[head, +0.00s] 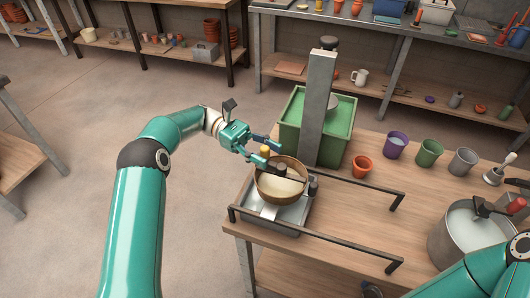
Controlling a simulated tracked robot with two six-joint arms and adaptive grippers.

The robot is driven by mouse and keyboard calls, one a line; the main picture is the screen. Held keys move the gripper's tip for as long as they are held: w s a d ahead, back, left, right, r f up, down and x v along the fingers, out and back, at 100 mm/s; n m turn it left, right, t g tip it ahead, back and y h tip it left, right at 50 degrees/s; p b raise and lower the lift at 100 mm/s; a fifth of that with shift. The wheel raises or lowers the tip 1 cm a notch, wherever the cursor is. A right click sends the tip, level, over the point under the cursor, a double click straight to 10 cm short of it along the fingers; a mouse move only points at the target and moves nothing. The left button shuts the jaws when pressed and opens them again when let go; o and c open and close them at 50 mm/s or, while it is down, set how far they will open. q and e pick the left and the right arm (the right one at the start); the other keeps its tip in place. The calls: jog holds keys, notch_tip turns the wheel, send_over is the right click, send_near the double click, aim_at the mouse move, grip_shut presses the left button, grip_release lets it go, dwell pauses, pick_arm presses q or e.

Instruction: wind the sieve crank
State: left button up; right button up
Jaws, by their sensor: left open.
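The sieve (291,188) is a round brown-rimmed drum with pale contents, sitting over a metal tray (283,214) at the table's left end. A dark crank piece (281,169) lies across its top, and a yellow knob (264,150) stands at its far left side. My left gripper (272,154) is open at the sieve's far left edge, with the knob showing between its two fingers. I cannot tell whether either finger touches it.
A grey upright post (318,110) and a green tub (343,122) stand just behind the sieve. Orange (362,166), purple (395,146), green (429,153) and grey (462,162) cups stand to the right. A metal pot (446,244) is at the right. A dark rail (330,246) runs along the front.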

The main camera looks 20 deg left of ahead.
pick_arm(q)
notch_tip(320, 180, up, 10)
jog(key=shift+f, duration=0.2)
dwell(0.4)
